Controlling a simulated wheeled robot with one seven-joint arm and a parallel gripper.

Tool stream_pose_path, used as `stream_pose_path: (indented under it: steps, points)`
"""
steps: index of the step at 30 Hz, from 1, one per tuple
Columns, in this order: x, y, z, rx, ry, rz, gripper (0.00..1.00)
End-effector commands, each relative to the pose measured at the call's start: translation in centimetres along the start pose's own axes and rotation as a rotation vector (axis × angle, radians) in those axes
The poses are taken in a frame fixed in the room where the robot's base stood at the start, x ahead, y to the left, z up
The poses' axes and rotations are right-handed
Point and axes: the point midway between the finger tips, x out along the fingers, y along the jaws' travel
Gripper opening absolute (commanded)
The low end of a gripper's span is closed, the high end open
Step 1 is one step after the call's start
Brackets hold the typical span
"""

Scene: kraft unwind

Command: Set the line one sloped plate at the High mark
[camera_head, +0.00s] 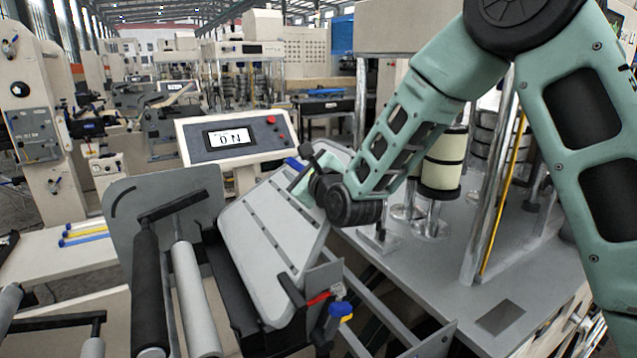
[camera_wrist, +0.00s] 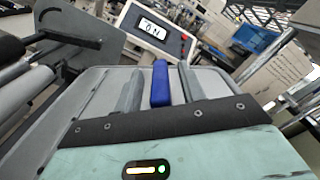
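The sloped plate (camera_head: 272,240) is a light grey slotted panel, tilted, beside the dark and pale rollers. It also fills the middle of the wrist view (camera_wrist: 92,100). A blue handle (camera_wrist: 160,83) stands near the plate's upper edge; a bit of it shows in the head view (camera_head: 293,163). My gripper (camera_head: 298,170) is at the plate's upper right corner. In the wrist view its two grey fingers (camera_wrist: 159,88) lie either side of the blue handle, with narrow gaps showing on both sides. I cannot make out a High mark.
A console (camera_head: 230,138) reading "ON" with red buttons stands behind the plate. A dark roller (camera_head: 147,285) and pale roller (camera_head: 192,300) are at left. A blue-and-yellow knob (camera_head: 341,311) is at the plate's lower right. Metal posts (camera_head: 490,190) stand at right.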

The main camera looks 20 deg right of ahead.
Motion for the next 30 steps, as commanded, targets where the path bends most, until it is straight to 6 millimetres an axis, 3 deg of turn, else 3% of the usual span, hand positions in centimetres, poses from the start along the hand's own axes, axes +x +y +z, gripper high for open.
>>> stream_pose_path:
  steps: [18, 30]
  points:
    - [-13.4, 0.2, -0.2, -0.004, -0.002, -0.001, 0.40]
    - [-15.5, 0.3, -0.3, -0.002, -0.004, -0.001, 0.40]
